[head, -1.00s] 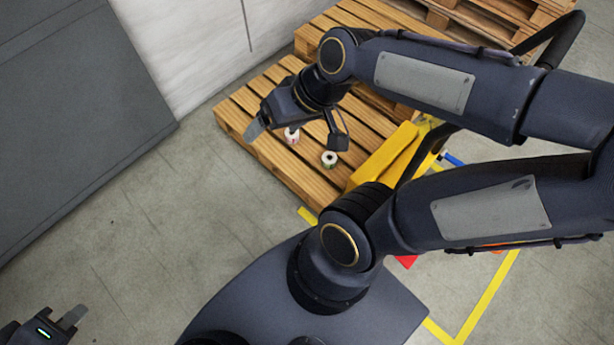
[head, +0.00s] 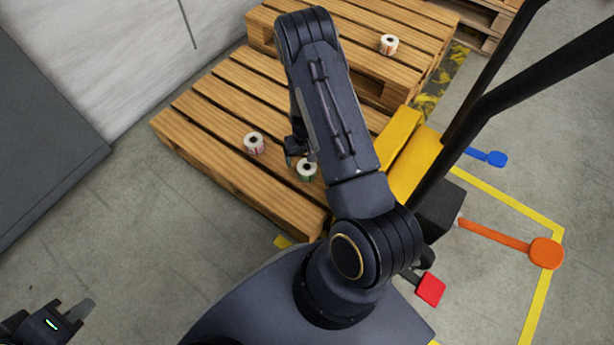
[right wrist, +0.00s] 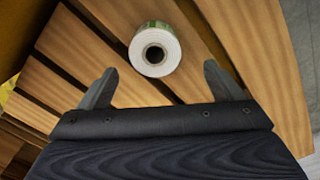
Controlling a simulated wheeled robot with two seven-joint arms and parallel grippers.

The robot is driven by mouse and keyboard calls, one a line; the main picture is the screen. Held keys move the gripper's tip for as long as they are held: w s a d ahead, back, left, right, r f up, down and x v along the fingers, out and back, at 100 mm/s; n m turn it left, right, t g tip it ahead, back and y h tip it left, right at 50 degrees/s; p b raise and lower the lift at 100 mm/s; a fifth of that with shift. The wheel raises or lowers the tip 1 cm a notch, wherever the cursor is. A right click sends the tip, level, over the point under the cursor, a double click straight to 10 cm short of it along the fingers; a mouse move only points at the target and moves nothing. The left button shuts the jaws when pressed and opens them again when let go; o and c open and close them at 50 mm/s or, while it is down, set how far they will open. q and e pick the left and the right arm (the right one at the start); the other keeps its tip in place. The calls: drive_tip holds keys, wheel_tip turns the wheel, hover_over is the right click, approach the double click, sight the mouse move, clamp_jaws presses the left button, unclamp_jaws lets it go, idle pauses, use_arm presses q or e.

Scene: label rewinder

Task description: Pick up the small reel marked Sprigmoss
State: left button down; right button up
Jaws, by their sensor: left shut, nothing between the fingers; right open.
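A small white reel with green on its side (head: 306,170) stands on the wooden pallet beside my right gripper (head: 297,150). My forearm hides much of that gripper. In the right wrist view a reel with a green label (right wrist: 168,66) stands just beyond the open, empty fingers (right wrist: 158,84), roughly midway between them. A reel with a pink label (head: 254,143) stands to the left on the same pallet. Another with an orange label (head: 388,44) stands on the pallet behind. No name is readable on any reel. My left gripper (head: 78,312) is shut and empty, at lower left.
The front pallet (head: 205,100) has bare slats around the reels. A yellow pallet truck (head: 405,150) with a black handle stands at its right. An orange lever (head: 545,252) and a red block (head: 430,289) lie lower right. A grey cabinet (head: 45,150) stands left.

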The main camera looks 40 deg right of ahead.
sight(305, 162)
wheel_tip(305, 162, down, 3)
drive_tip(key=shift+f+b, duration=0.1)
drive_tip(key=shift+b, duration=0.45)
drive_tip(key=f+b, duration=0.2)
drive_tip(key=f, duration=0.1)
drive_tip(key=f+b, duration=0.1)
drive_tip(key=shift+s+d+f, duration=0.25)
drive_tip(key=shift+f, duration=0.1)
drive_tip(key=shift+r, duration=0.1)
drive_tip(key=c, duration=1.2)
